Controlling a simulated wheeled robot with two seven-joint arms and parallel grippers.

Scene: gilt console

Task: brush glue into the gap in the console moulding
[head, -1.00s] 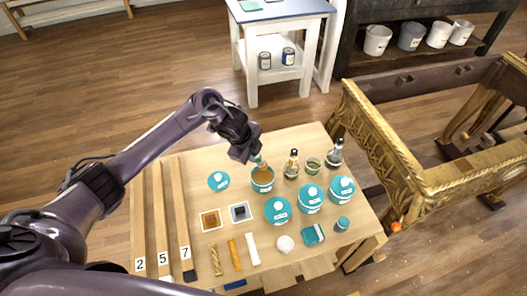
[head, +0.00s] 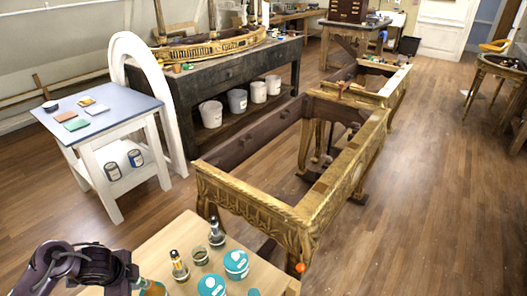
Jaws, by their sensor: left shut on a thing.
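The gilt console (head: 250,205) stands in the middle as an open rectangular frame with carved gold moulding and a dark wooden inner side. A small orange spot (head: 300,267) shows at its near corner. I cannot make out the gap in the moulding clearly. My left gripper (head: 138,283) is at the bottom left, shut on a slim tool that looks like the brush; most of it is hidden. The gripper is over the open teal pot of amber glue (head: 153,289), which is cut by the bottom edge. My right gripper is out of view.
The wooden worktable (head: 165,240) bears teal lidded tubs (head: 236,262) and glass bottles (head: 179,266) between my gripper and the console. A white side table (head: 95,112) stands at left. A dark bench (head: 215,80) with white buckets is behind.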

